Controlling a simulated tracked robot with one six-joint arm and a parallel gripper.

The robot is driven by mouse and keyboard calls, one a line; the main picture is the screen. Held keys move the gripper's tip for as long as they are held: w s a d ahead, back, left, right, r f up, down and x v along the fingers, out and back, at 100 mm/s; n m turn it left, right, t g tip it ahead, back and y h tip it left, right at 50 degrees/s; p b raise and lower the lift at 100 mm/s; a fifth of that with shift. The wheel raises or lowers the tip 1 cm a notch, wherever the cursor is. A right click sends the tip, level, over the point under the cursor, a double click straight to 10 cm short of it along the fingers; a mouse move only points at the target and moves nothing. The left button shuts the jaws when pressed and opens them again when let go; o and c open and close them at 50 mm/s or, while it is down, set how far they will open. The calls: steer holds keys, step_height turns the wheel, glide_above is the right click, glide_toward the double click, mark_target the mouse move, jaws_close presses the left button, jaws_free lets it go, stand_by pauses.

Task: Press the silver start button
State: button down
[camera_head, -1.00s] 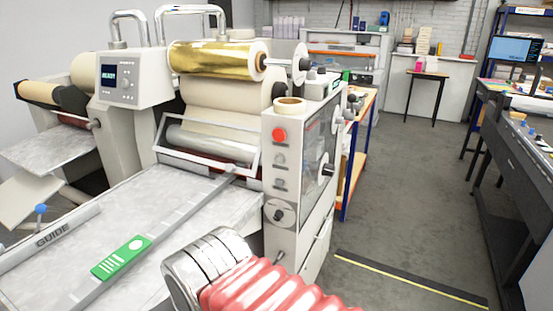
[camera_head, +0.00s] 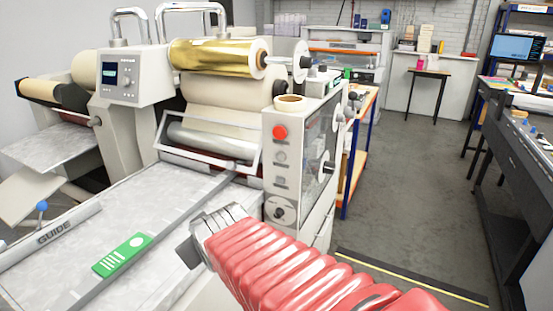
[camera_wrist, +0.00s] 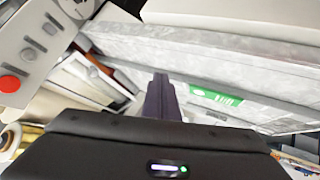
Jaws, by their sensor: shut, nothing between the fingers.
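The control panel (camera_head: 268,172) is on the front end of the laminating machine. A small silver-grey round button (camera_head: 281,157) sits just below the red button (camera_head: 279,132). It also shows tilted at the left of the wrist view (camera_wrist: 29,54). Another small grey control (camera_head: 281,182) is below it; I cannot read the labels. My gripper (camera_head: 187,254) is left of and lower than the panel, over the feed table, apart from the buttons. In the wrist view my fingers (camera_wrist: 161,82) are shut together and empty, with the panel off to their left.
A rotary knob (camera_head: 279,212) is low on the panel. The grey feed table (camera_head: 165,205) carries a green card (camera_head: 121,254) and a guide bar (camera_head: 50,236). A tape roll (camera_head: 290,101) lies on the machine top. The floor to the right is open.

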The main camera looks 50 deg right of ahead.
mark_target(280, 157)
steer(key=w+d+r+n+t+h, duration=0.1)
steer(key=w+d+n+t+h, duration=0.1)
steer(key=d, duration=0.9)
steer(key=w+d+r+n+t+h, duration=0.1)
steer(key=w+d+t+h, duration=0.1)
steer(key=d, duration=1)
steer(key=shift+w+d+r+n+t+h, duration=0.2)
steer(key=shift+w+n+t+h, duration=0.15)
steer(key=shift+t, duration=0.55)
steer(key=shift+d, duration=0.1)
steer(key=shift+w+d, duration=0.4)
steer(key=shift+d, duration=0.95)
steer(key=shift+w+d, duration=0.35)
steer(key=shift+d, duration=1.05)
steer(key=shift+w+d, duration=0.4)
steer(key=shift+d, duration=0.95)
